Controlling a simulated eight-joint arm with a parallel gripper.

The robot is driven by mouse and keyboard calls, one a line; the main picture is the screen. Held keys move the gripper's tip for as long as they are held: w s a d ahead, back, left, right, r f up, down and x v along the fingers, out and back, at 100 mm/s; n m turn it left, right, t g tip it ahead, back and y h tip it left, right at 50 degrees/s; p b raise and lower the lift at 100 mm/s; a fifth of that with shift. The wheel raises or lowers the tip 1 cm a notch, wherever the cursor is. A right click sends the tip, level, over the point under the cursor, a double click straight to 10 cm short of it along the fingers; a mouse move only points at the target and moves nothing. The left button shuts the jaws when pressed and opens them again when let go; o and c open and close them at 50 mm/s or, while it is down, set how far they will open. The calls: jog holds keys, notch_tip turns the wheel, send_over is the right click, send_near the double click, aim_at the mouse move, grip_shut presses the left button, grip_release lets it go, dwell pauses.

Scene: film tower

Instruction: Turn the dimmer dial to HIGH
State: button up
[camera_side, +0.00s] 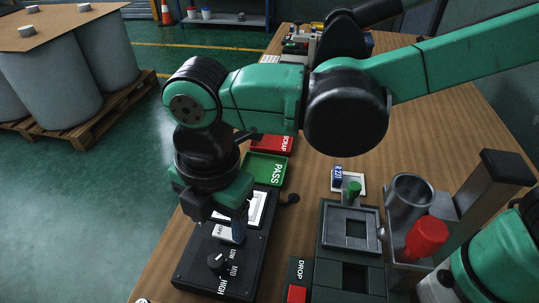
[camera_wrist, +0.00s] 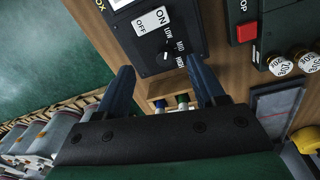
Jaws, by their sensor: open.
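The dimmer dial (camera_side: 217,262) is a small black knob on a dark control panel (camera_side: 188,272), with LOW, MID and HIGH printed around it. In the wrist view the dial (camera_wrist: 167,58) shows ahead of and roughly between the fingertips, and a pale mark on it points roughly toward LOW; its exact setting is hard to tell. My gripper (camera_side: 220,218) points down over the panel, above the white ON/OFF switch. It also shows in the wrist view (camera_wrist: 159,68), with its two blue fingers spread wide and nothing between them. The fingers appear apart from the dial.
A white-framed window (camera_side: 257,208) lies on the panel behind my gripper. Green PASS (camera_side: 265,168) and red SCRAP (camera_side: 272,143) trays lie beyond. A DROP box with a red button (camera_side: 297,293) and a dark fixture (camera_side: 350,213) stand right of the panel, near a red cylinder (camera_side: 427,237).

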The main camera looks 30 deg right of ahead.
aim_at(216, 261)
jog(key=shift+s+a+f+n, duration=0.3)
jog(key=shift+a+n, duration=0.15)
jog(key=shift+a, duration=0.05)
jog(key=shift+s+a+f+n, duration=0.25)
jog(key=shift+s+a+n, duration=0.05)
jog(key=shift+a+n, duration=0.2)
jog(key=shift+f, duration=2.7)
grip_shut()
